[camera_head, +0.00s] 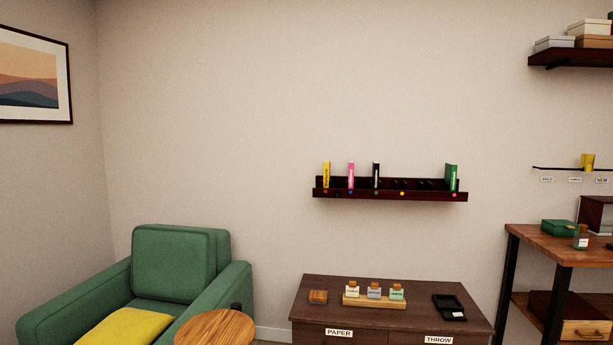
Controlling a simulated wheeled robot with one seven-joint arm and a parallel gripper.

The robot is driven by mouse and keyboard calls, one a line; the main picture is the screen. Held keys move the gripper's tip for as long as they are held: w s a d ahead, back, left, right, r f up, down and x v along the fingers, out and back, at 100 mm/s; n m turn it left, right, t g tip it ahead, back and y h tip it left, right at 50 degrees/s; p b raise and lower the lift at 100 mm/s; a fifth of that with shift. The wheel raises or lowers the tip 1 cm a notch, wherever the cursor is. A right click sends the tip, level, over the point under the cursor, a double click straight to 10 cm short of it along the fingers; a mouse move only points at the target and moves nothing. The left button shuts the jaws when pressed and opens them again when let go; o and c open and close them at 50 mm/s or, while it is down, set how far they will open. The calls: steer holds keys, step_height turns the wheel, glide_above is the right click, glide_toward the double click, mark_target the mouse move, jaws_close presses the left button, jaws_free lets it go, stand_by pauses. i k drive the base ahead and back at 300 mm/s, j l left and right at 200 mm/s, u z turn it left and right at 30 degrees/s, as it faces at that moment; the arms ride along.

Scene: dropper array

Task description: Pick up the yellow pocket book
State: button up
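The yellow pocket book (326,173) appears to be the thin yellow upright item near the left end of the dark red wall shelf (390,196). It stands with its narrow side facing me and has dark marks on it. A pink book (351,175) stands to its right, with a gap between them. Further right are a black book (376,175) and, near the right end, a green one (451,177). Small coloured dots mark the shelf's front edge. My gripper is not in view.
Below the shelf stands a dark cabinet (390,316) labelled PAPER and THROW, holding small bottles on a wooden stand and a black tray (449,306). A green armchair (180,275) and round wooden table (215,330) are at left. A wooden workbench (560,245) is at right.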

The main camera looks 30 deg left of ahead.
mark_target(327, 163)
steer(key=i+j+u, duration=0.1)
steer(key=i+j, duration=0.3)
steer(key=i+j+u, duration=0.15)
steer(key=i+j, duration=0.2)
steer(key=i+j+u, duration=0.1)
steer(key=i+j, duration=0.2)
steer(key=i, duration=0.25)
steer(key=i+j+u, duration=0.15)
steer(key=i, duration=0.3)
steer(key=i+j+u, duration=0.1)
steer(key=i+j, duration=0.2)
steer(key=i, duration=0.2)
